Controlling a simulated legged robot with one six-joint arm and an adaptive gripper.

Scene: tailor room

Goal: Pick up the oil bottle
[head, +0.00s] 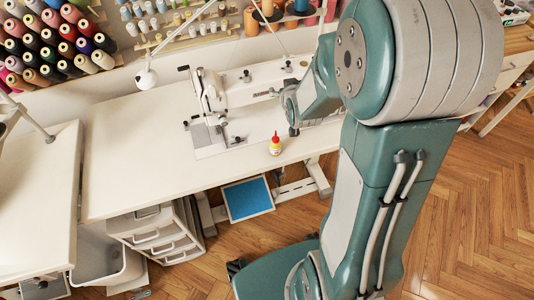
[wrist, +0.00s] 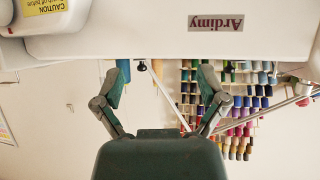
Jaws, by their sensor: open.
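The oil bottle (head: 275,149) is small and yellow with a red tip. In the head view it stands upright on the white table (head: 140,150), near its front edge and in front of the sewing machine (head: 215,100). My gripper (head: 292,128) is just behind and right of the bottle, apart from it in the picture and partly hidden by my arm. In the wrist view my gripper (wrist: 164,72) has its two fingers spread wide with nothing between them. The bottle does not show in the wrist view.
The white sewing machine fills the top of the wrist view, with a label (wrist: 216,22). Thread spools (head: 60,40) line the wall behind the table. A drawer unit (head: 160,232) and a blue panel (head: 248,198) are below the table. Open wooden floor (head: 480,215) lies at right.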

